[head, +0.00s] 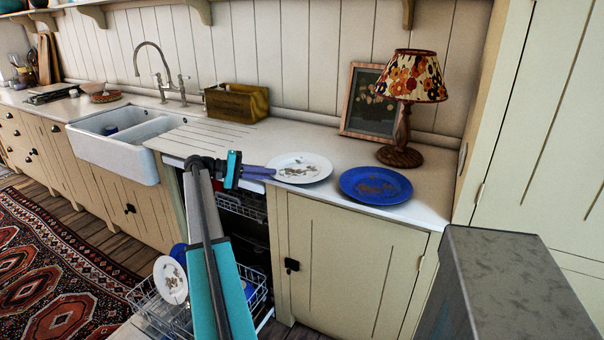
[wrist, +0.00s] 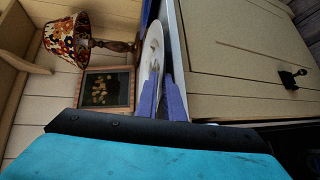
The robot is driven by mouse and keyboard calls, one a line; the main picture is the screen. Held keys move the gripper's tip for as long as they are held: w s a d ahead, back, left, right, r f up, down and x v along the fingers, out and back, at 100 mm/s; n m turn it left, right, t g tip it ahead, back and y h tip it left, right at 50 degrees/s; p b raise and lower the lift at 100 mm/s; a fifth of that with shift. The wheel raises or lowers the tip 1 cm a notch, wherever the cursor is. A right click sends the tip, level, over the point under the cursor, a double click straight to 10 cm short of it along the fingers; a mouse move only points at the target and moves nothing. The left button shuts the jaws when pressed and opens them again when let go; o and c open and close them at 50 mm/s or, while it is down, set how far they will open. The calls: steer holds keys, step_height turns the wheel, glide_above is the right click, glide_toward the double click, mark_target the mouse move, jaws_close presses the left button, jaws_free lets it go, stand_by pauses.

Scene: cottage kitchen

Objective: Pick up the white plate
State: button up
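The white plate (head: 300,167), with brown food marks, lies on the counter close to its front edge, left of a blue plate. In the wrist view the white plate (wrist: 153,52) shows almost edge-on, just ahead of the fingers. My gripper (head: 271,172) has come to the plate's left rim from the left. In the wrist view the two purple fingers of my gripper (wrist: 160,88) stand a small gap apart, with the rim between or just beyond them. Contact with the rim cannot be made out.
The blue plate (head: 376,185) lies right of the white one. A lamp (head: 404,120) and a framed picture (head: 372,103) stand behind. A wooden box (head: 236,102) is at the back left. The open dishwasher's lower rack (head: 160,305) holds dishes below. The counter between box and sink is clear.

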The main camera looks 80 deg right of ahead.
steer(key=shift+s+d+f, duration=0.2)
steer(key=shift+s+d, duration=0.05)
steer(key=shift+s, duration=0.1)
stand_by(0.3)
steer(key=shift+r, duration=0.1)
jaws_close()
step_height(320, 180, up, 10)
steer(key=shift+b, duration=0.4)
stand_by(0.3)
steer(key=shift+w+a, duration=0.1)
steer(key=shift+w, duration=0.05)
stand_by(0.4)
